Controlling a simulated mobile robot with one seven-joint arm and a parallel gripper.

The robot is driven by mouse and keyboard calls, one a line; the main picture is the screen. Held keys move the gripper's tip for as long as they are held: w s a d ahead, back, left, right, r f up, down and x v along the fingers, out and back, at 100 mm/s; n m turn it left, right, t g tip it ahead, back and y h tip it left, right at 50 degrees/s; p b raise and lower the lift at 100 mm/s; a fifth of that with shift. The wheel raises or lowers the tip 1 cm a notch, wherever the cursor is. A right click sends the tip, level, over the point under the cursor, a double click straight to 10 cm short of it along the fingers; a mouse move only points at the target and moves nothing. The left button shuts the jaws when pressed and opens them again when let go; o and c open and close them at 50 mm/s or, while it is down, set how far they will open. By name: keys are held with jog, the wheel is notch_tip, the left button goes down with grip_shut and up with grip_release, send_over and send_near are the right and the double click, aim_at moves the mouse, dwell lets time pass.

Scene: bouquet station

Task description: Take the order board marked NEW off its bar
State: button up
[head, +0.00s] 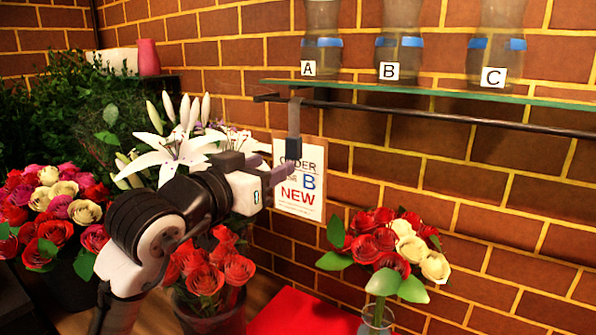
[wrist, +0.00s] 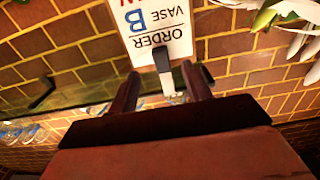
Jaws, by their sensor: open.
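The white order board (head: 300,200) hangs against the brick wall from the dark bar (head: 440,116) by a narrow grey hanger (head: 294,118). It reads ORDER, B and NEW. In the wrist view the board (wrist: 150,22) appears upside down, with ORDER and VASE B legible. My gripper (head: 282,162) is at the board's top edge in the head view and covers part of it. In the wrist view my open gripper (wrist: 161,88) has one finger on each side of the hanger (wrist: 162,62), with gaps visible on both sides. Contact cannot be told.
Glass vases marked A (head: 322,45), B (head: 400,45) and C (head: 493,50) stand on a glass shelf (head: 420,90) above the bar. White lilies (head: 170,150) crowd the arm's left. A rose bouquet (head: 390,245) stands lower right. The wall right of the board is clear.

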aim_at(290, 149)
jog(key=w+d+p, duration=0.1)
jog(key=w+r+p, duration=0.1)
jog(key=w+d, duration=0.1)
jog(key=w, duration=0.1)
jog(key=shift+d+r+p, duration=0.25)
jog(key=shift+d+p, duration=0.05)
jog(key=shift+p, duration=0.1)
jog(key=shift+w+d+f, duration=0.2)
jog(key=shift+w+d, duration=0.1)
jog(key=shift+w, duration=0.15)
grip_shut()
